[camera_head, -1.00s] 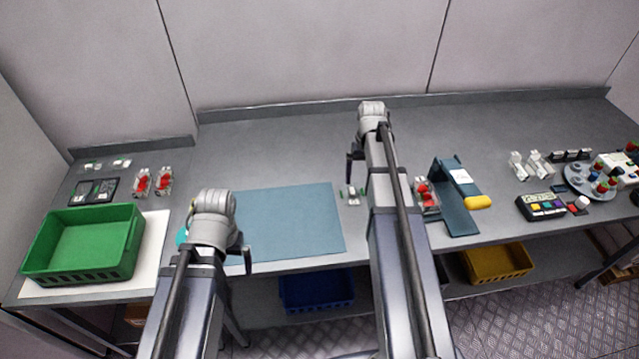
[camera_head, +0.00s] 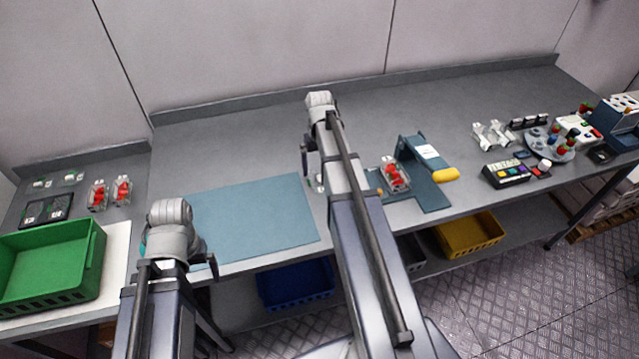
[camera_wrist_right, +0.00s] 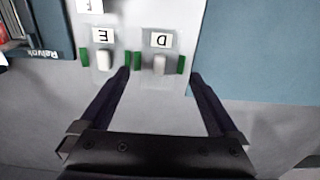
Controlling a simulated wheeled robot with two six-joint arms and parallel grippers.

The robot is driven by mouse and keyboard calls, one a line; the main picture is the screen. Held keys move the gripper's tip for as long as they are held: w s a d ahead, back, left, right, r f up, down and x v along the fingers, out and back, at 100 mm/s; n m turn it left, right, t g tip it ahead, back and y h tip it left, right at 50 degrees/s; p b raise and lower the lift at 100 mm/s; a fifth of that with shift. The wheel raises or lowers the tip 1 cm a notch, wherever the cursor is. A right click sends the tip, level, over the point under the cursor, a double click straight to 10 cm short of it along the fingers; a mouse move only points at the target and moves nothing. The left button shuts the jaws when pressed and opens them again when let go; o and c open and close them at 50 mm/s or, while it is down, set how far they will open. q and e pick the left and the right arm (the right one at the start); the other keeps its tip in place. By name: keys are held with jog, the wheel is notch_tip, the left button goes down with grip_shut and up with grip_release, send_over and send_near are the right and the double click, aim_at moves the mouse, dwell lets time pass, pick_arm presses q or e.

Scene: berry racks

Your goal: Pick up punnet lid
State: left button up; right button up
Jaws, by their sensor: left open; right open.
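Two small clear lids, each with a pale knob and green side tabs, lie side by side on a light plate in the right wrist view. One lid (camera_wrist_right: 160,65) is by label D, the other lid (camera_wrist_right: 104,60) by label E. My right gripper (camera_wrist_right: 162,78) is open, its fingertips on either side of the D lid's near part; I cannot tell its height above it. In the head view my right gripper (camera_head: 308,167) is over the table beside the blue mat, and my arm hides most of the lids. My left gripper (camera_head: 208,264) is open at the mat's front-left edge.
The blue mat (camera_head: 255,220) is bare. A clear punnet of red berries (camera_head: 394,176) stands right of my right arm, beside a dark blue stand (camera_head: 432,190). A green crate (camera_head: 50,265) is at left. The back of the table is clear.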

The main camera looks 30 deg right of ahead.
aim_at(320, 178)
notch_tip(320, 178, down, 5)
jog(key=b, duration=0.4)
jog(key=shift+d+r, duration=0.1)
pick_arm(q)
notch_tip(320, 178, down, 5)
jog(key=shift+r, duration=0.2)
pick_arm(e)
jog(key=shift+r, duration=0.1)
jog(key=shift+c, duration=0.2)
jog(key=c, duration=1.2)
jog(key=shift+o, duration=0.2)
